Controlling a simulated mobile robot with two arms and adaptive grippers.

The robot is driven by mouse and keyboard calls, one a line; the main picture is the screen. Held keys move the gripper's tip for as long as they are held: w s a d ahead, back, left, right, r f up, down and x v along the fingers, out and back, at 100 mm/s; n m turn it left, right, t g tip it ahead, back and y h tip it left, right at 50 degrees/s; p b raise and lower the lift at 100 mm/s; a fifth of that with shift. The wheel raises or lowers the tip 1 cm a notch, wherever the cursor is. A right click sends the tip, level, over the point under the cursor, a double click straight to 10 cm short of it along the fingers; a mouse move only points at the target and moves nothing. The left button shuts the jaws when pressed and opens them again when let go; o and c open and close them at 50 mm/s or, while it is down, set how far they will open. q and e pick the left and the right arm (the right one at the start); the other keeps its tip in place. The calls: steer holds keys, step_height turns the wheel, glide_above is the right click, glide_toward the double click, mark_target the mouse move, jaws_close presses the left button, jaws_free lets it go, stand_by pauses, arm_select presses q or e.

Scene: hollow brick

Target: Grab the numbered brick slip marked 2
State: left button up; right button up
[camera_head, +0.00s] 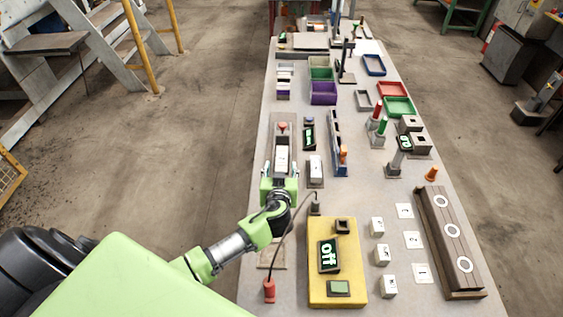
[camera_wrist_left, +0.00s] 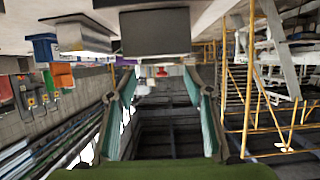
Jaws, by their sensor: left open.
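A white square marked 2 (camera_head: 413,240) lies on the table at the right, between the squares marked 1 (camera_head: 421,273) and 3 (camera_head: 404,211). Left of these squares stands a column of small white blocks, with a middle block (camera_head: 382,255); their markings are too small to read surely. My left gripper (camera_head: 280,170) is open over the left side of the table, well left of the squares and blocks. A white block in a tray (camera_head: 283,158) shows just beyond its fingers. In the left wrist view its spread fingers (camera_wrist_left: 160,100) hold nothing. My right gripper is not in view.
A yellow box with an "off" display (camera_head: 328,255) stands between my left gripper and the white blocks, with a cable and red plug (camera_head: 269,290) beside it. A brown beam with white rings (camera_head: 450,240) lies along the right edge. Bins and posts fill the far table.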

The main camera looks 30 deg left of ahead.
mark_target(282, 160)
arm_select(q)
steer(key=shift+w+a+f, duration=0.15)
steer(key=shift+w+a, duration=0.1)
steer(key=shift+w, duration=0.05)
steer(key=shift+w+a+f+p, duration=0.1)
steer(key=shift+w+a+p, duration=0.05)
steer(key=shift+w+p, duration=0.4)
steer(key=x, duration=0.3)
steer(key=shift+f+p, duration=0.25)
steer(key=shift+p, duration=0.15)
steer(key=shift+w+a+f, duration=0.1)
steer(key=shift+w+f, duration=0.1)
steer(key=shift+w, duration=0.05)
steer(key=shift+c, duration=0.3)
steer(key=c, duration=1.2)
jaws_close()
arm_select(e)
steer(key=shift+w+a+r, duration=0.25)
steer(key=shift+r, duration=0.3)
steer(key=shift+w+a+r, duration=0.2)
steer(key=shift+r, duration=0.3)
arm_select(q)
steer(key=shift+w+r, duration=0.1)
steer(key=shift+r, duration=0.05)
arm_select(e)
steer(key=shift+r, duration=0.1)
